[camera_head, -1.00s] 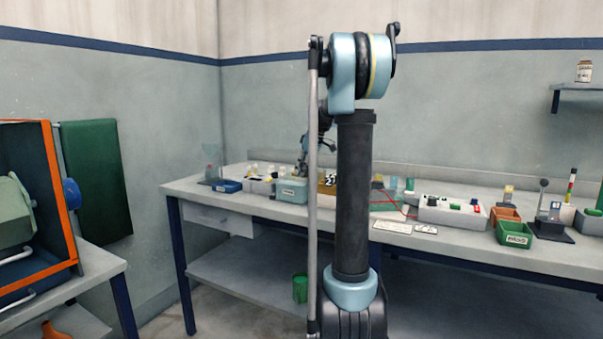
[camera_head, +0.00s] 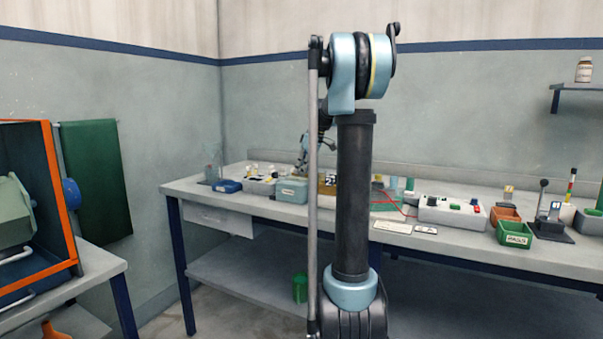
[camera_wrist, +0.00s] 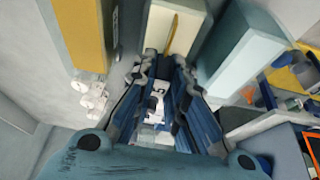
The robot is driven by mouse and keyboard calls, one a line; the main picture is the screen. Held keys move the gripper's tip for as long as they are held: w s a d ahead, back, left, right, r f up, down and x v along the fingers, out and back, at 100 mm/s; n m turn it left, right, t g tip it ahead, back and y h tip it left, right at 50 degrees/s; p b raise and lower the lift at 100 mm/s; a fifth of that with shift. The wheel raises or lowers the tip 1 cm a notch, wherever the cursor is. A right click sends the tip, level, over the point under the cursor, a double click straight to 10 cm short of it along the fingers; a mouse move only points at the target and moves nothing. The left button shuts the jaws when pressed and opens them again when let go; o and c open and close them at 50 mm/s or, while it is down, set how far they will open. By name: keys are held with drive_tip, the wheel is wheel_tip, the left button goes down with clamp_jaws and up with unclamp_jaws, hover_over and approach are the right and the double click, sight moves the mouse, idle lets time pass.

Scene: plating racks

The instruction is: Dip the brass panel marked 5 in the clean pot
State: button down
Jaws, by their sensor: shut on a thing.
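In the wrist view my gripper (camera_wrist: 164,64) is shut on a holder with a white tag marked 5 (camera_wrist: 156,92). A narrow brass-coloured strip (camera_wrist: 172,32), apparently the panel seen edge-on, shows beyond the fingertips. It lines up with a pale box-shaped vessel (camera_wrist: 190,22); I cannot tell whether it is inside or above it. No label saying which pot is clean is readable. In the head view my gripper (camera_head: 304,160) is small, over the back bench behind the pale green box; the panel cannot be made out there.
Other tall vessels stand left (camera_wrist: 80,35) and right (camera_wrist: 243,50) in the wrist view, close to the fingers. On the bench (camera_head: 215,199) are a blue tray (camera_head: 228,186), a pale green box (camera_head: 292,190), a brass plate marked 2 (camera_head: 327,186) and a control box (camera_head: 450,212).

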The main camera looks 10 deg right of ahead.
drive_tip(key=shift+r, duration=4.15)
